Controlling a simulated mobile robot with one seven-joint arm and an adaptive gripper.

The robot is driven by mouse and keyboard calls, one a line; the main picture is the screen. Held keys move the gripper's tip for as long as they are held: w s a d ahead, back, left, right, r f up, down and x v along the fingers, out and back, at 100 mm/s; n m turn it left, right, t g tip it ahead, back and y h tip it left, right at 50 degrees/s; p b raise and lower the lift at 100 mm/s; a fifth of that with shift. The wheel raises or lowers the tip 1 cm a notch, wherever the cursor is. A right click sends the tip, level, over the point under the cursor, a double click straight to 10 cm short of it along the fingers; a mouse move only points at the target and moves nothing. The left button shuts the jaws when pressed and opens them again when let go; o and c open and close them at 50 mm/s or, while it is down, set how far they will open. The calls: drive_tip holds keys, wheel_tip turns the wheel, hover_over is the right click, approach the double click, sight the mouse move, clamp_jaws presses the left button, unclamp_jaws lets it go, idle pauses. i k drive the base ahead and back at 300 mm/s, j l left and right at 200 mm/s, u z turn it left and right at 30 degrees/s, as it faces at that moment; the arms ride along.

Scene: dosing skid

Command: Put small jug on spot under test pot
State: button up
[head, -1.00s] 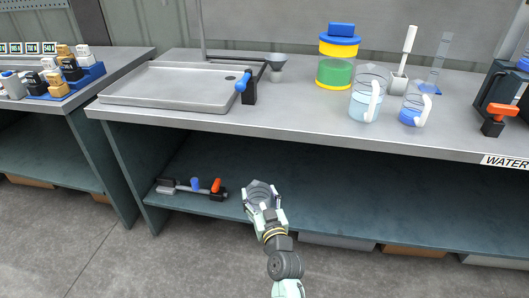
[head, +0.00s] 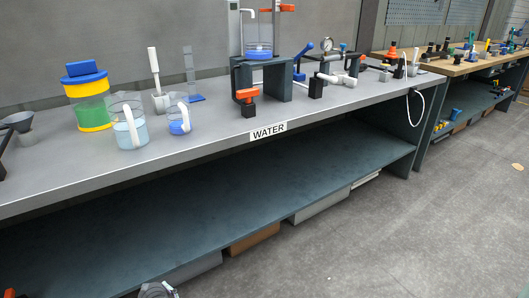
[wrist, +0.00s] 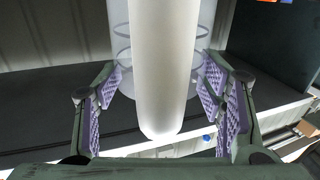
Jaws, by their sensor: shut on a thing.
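My gripper (wrist: 163,80) has its purple-padded fingers on both sides of a clear jug (wrist: 122,40) with a thick white handle (wrist: 165,115) and is shut on it. The handle faces the wrist camera; the far side of the jug is hidden. In the head view my gripper is not clearly visible. A clear vessel with blue liquid (head: 258,50), perhaps the test pot, stands on a dark stand (head: 285,86) on the bench. An orange-handled valve (head: 246,95) is at its front. I cannot make out a marked spot under it.
On the bench are a larger jug of pale liquid (head: 130,130), a smaller jug of blue liquid (head: 179,122) and a yellow-green container (head: 92,112). A WATER label (head: 268,132) is on the bench edge. The lower shelf (head: 250,195) is mostly bare.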

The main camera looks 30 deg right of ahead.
sight(262, 102)
drive_tip(key=k+l, duration=0.1)
drive_tip(key=l, duration=0.3)
drive_tip(key=k+l, duration=0.15)
drive_tip(key=l, duration=0.25)
drive_tip(key=k+l, duration=0.1)
drive_tip(key=l, duration=0.3)
drive_tip(key=k+l, duration=0.1)
drive_tip(key=l, duration=0.3)
drive_tip(key=k+l, duration=0.1)
drive_tip(key=l, duration=0.3)
